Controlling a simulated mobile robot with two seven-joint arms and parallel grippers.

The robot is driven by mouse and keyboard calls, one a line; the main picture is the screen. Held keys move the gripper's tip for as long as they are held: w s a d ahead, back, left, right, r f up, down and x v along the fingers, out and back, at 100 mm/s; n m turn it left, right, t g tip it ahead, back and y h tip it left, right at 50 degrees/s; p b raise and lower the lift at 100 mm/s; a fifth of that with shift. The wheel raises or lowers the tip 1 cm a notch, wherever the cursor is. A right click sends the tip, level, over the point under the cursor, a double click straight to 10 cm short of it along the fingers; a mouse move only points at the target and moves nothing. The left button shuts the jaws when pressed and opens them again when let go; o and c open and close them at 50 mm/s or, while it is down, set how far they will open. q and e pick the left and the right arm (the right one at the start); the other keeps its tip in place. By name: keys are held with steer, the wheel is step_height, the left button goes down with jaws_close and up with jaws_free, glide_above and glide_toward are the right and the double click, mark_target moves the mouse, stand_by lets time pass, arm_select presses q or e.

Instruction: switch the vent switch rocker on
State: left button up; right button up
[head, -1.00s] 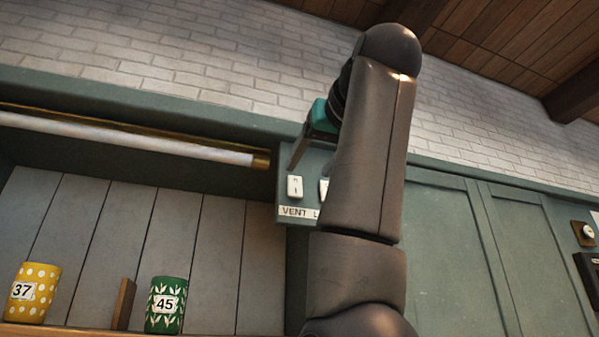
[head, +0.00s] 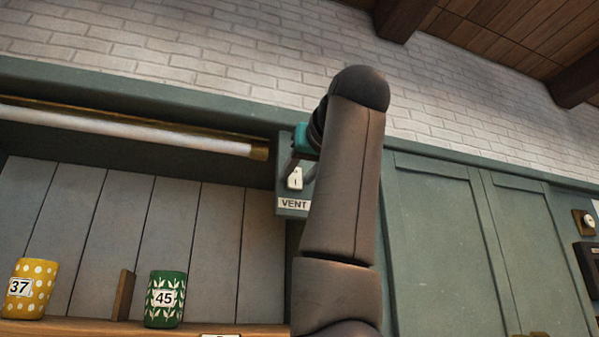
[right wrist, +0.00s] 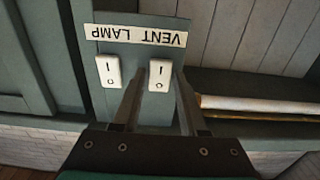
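The vent switch (head: 295,179) is a white rocker on a green panel, above the VENT label (head: 293,204). In the right wrist view, upside down, the vent switch (right wrist: 159,76) shows I and O marks. My right gripper (head: 300,176) is open, its two dark fingers on either side of the vent switch. The right wrist view also shows the right gripper (right wrist: 159,72) around the rocker. I cannot tell whether a finger touches it. The rocker's tilt is too small to read. My left gripper is not in view.
The lamp switch (right wrist: 108,71) sits close beside the vent switch, near one finger. A pale tube with a brass end (head: 259,152) runs left of the panel. A yellow dotted cup (head: 37,305) and a green leafy cup (head: 166,315) stand on the shelf below.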

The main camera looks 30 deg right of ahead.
jaws_close()
steer(key=f+t+b, duration=0.1)
steer(key=t+b, duration=0.1)
steer(key=b, duration=0.2)
steer(key=shift+r+t+h+b, duration=0.1)
steer(key=shift+t+h+b, duration=0.3)
steer(key=shift+t+b, duration=0.3)
steer(key=shift+o, duration=2.1)
jaws_free()
